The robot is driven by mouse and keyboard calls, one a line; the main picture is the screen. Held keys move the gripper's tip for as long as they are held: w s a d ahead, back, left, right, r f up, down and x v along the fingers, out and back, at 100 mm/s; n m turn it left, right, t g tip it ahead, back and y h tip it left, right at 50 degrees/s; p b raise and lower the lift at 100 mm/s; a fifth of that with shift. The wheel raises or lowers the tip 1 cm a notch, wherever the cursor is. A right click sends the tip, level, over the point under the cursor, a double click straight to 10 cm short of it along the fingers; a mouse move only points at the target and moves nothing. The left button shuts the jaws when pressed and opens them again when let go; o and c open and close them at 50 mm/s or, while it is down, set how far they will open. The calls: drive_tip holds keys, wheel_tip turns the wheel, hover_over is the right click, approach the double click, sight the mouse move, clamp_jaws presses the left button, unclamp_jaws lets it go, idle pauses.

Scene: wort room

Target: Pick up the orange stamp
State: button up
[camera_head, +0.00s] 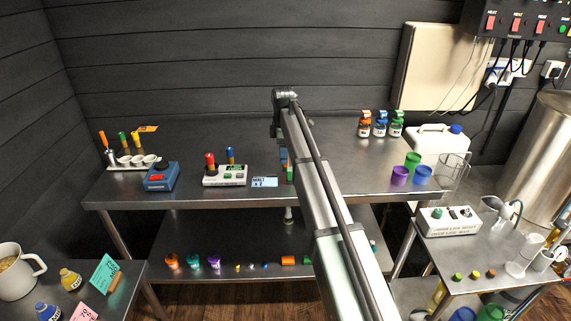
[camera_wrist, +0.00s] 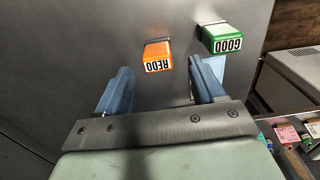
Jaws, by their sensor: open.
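The orange stamp (camera_wrist: 157,57), labelled REDO, shows in the wrist view on the grey metal surface. My gripper (camera_wrist: 158,70) is open, with one blue finger to the left of the stamp and the other to its right. The stamp shows between the fingertips, with gaps on both sides; I see no contact. A green stamp (camera_wrist: 222,38), labelled GOOD, stands just beyond the right fingertip.
The steel table (camera_head: 330,180) holds a white control box (camera_head: 225,175) and a blue device (camera_head: 161,176) to the left of my arm. Purple (camera_head: 400,175), green and blue cups stand at right, and several small bottles (camera_head: 380,126) at the back. The green stamp is close to my right finger.

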drive_tip(key=f, duration=0.5)
drive_tip(key=shift+w+d, duration=0.1)
drive_tip(key=shift+d, duration=0.2)
drive_tip(key=shift+r, duration=0.1)
drive_tip(key=shift+c, duration=0.2)
drive_tip(key=c, duration=1.1)
